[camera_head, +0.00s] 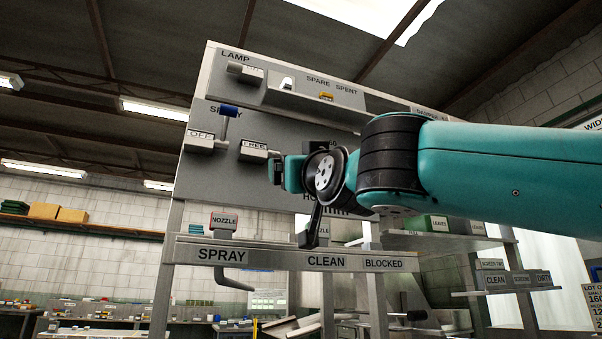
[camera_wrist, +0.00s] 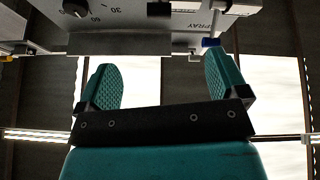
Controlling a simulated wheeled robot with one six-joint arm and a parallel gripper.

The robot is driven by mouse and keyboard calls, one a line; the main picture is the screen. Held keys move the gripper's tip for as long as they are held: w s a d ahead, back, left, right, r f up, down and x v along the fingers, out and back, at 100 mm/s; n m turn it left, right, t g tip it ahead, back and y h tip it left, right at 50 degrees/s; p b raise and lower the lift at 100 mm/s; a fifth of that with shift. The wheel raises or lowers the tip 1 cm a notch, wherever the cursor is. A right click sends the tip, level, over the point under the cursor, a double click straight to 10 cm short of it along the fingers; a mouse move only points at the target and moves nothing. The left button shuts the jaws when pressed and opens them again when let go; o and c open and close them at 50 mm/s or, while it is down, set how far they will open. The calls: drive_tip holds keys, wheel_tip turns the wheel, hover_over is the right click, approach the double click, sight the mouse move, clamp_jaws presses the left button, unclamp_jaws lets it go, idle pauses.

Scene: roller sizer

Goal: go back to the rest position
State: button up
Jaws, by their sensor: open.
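My gripper (camera_wrist: 163,82) is open, with its two teal ribbed fingers apart and nothing between them in the wrist view. In the head view my teal arm reaches in from the right and ends in front of the grey control panel (camera_head: 290,196). The fingertips cannot be made out there. The end of my arm is just right of the block marked FREE (camera_head: 254,150); whether they touch I cannot tell. The spray lever with its blue handle (camera_head: 229,111) stands above, between the OFF block (camera_head: 200,136) and the FREE block. The blue handle also shows in the wrist view (camera_wrist: 210,42).
A ledge (camera_head: 285,258) marked SPRAY, CLEAN and BLOCKED runs below the panel, with a nozzle (camera_head: 223,222) on it. A shelf (camera_head: 440,241) with labelled boxes lies under my arm. A lamp switch (camera_head: 245,72) sits at the panel's top. The upper left is open room.

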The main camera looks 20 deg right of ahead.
idle(0.5)
drive_tip(key=s+a+f+n+g+y, duration=0.1)
drive_tip(key=a+f+n+g+y, duration=0.15)
drive_tip(key=f+g, duration=0.95)
drive_tip(key=s+a+f+n+g+y, duration=0.1)
drive_tip(key=a+f+n+y, duration=0.15)
drive_tip(key=f, duration=1.85)
drive_tip(key=s+d+f+g, duration=0.1)
drive_tip(key=s+f+g, duration=1)
drive_tip(key=s+f, duration=0.85)
wheel_tip(320, 180, up, 18)
drive_tip(key=p, duration=1.7)
drive_tip(key=shift+f, duration=0.15)
drive_tip(key=shift+c, duration=0.3)
